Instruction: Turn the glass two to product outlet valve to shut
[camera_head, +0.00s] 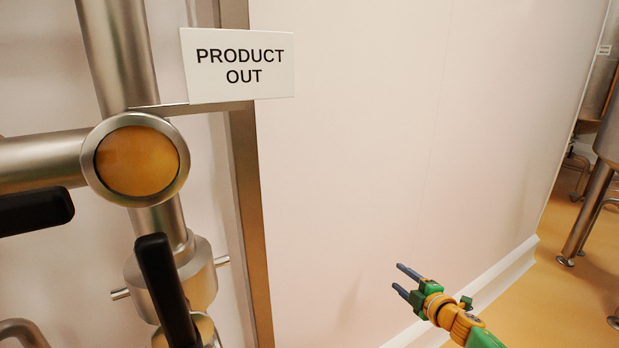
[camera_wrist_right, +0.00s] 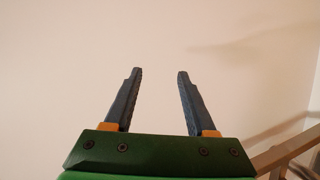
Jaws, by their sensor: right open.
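Below the round sight glass (camera_head: 137,160), in the head view, a steel valve body (camera_head: 180,270) sits on the vertical pipe. A black lever handle (camera_head: 165,290) slants downward in front of it. A second black handle (camera_head: 35,210) lies nearly level at the left edge. I cannot tell for certain which handle belongs to the product outlet valve. A "PRODUCT OUT" sign (camera_head: 238,65) is fixed beside the sight glass. My right gripper (camera_head: 398,277) is open and empty, well to the right of the handles; its fingers also show in the right wrist view (camera_wrist_right: 155,75). My left gripper is out of view.
A pale wall panel (camera_head: 400,120) fills the middle, with a steel post (camera_head: 250,200) between it and the pipes. The space between my right gripper and the handles looks clear. Steel tank legs (camera_head: 588,210) stand on the orange floor (camera_head: 560,290) at right.

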